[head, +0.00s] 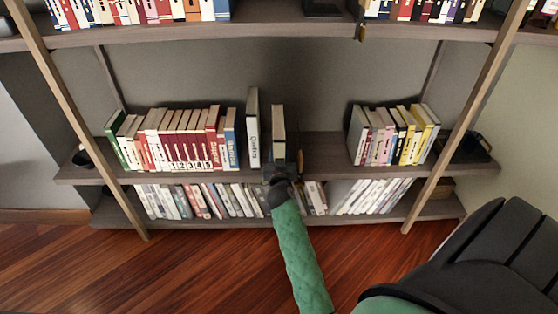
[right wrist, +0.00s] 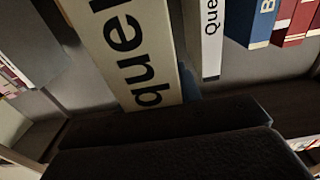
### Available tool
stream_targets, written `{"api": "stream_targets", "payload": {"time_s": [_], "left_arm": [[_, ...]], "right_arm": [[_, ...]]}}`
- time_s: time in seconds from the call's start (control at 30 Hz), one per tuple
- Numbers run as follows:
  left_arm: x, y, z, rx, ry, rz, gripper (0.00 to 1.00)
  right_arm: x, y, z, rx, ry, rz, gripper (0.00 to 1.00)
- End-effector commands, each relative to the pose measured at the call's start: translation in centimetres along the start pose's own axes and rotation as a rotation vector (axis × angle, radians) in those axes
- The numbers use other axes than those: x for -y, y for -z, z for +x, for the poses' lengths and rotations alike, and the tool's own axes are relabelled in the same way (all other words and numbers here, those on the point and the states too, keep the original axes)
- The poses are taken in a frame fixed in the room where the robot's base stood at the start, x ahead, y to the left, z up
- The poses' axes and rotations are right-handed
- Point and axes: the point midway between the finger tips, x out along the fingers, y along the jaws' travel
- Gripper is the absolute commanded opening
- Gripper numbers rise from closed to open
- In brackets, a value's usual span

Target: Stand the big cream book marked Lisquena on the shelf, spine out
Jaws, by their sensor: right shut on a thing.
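The big cream book (head: 279,124) stands upright at the middle shelf, just right of another cream book. Its wide spine faces me; the right wrist view shows large dark letters on it, partly cut off, reading like "quel" or "quen" (right wrist: 138,45). My right gripper (head: 284,168) is shut on its lower part, at the front of the shelf. The fingers hide the book's bottom, so I cannot tell whether it touches the board. My left gripper is not in view.
The cream book marked "Que..." (head: 252,128) stands close on the left, with a narrow gap; it also shows in the right wrist view (right wrist: 207,45). A blue book (head: 230,138) ends the left row. Free board lies right, up to the right row (head: 358,135).

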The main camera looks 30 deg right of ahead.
Motion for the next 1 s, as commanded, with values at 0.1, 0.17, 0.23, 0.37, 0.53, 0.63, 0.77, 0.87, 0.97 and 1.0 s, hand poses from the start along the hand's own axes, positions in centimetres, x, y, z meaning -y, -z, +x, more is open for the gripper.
{"api": "stream_targets", "payload": {"time_s": [0.1,0.17,0.23,0.37,0.53,0.63,0.77,0.87,0.97,1.0], "left_arm": [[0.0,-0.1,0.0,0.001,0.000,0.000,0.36],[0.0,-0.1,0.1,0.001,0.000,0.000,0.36],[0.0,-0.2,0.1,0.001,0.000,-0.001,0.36],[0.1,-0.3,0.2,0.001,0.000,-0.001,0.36],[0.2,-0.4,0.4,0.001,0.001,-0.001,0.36],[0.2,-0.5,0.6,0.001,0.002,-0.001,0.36],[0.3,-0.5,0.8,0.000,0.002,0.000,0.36],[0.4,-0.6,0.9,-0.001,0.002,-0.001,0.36],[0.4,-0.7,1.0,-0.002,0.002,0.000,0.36],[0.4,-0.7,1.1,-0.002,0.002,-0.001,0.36]], "right_arm": [[0.1,0.5,1.1,-0.008,0.001,0.002,0.00],[0.0,0.4,1.6,-0.008,0.001,0.001,0.00],[0.0,0.4,2.2,-0.007,0.001,0.001,0.00],[0.0,0.3,3.4,-0.008,0.001,0.002,0.00],[0.1,0.3,4.8,-0.009,0.002,0.001,0.00],[0.0,0.2,5.7,-0.008,0.001,0.000,0.00],[0.0,0.2,6.8,-0.009,0.001,0.002,0.00],[0.0,0.1,7.6,-0.008,0.001,0.002,0.00],[0.0,0.2,8.5,-0.009,0.001,0.001,0.00],[0.0,0.1,8.8,-0.008,0.001,0.001,0.00]]}}
